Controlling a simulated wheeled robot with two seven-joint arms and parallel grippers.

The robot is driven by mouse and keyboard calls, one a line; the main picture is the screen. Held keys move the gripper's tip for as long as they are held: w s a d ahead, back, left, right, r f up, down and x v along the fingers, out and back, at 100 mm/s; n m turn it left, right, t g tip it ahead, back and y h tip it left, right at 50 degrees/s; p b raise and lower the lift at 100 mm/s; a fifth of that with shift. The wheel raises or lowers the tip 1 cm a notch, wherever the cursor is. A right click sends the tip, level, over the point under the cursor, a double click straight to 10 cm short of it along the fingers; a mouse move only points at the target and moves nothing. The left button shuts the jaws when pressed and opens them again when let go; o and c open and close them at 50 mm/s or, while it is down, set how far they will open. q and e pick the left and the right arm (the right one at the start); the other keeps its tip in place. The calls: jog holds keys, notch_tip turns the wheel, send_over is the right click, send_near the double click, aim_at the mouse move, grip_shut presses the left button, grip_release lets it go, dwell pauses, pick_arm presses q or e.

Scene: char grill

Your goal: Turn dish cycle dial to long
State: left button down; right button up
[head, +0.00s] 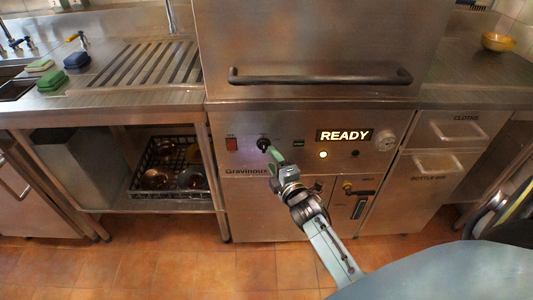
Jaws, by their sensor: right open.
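The dishwasher's front panel (225,128) has a black dial (264,144) left of its middle. My right gripper (273,154) is at this dial, with its green fingers reaching up to it from below right. The fingers partly cover the dial's lower right side. The gripper is open; I cannot tell whether the fingers touch the dial. The dial's pointer and the small labels around it are too small to read. A display (345,135) to the right reads READY. My left gripper is not in view.
A long handle bar (320,77) crosses the dishwasher above the panel. A red switch (231,144) is left of the dial and a lit button (323,154) to its right. A rack of dishes (135,187) stands under the left counter. The floor in front is clear.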

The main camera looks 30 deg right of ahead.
aim_at(265, 150)
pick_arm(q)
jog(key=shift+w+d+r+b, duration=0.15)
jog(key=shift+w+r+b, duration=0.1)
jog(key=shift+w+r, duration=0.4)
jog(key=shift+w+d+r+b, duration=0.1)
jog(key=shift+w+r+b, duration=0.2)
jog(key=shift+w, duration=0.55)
pick_arm(e)
jog(key=shift+w+d, duration=0.2)
jog(key=shift+w, duration=1.1)
jog(key=shift+w+d, duration=0.2)
jog(key=shift+w, duration=1.05)
jog(key=c, duration=1)
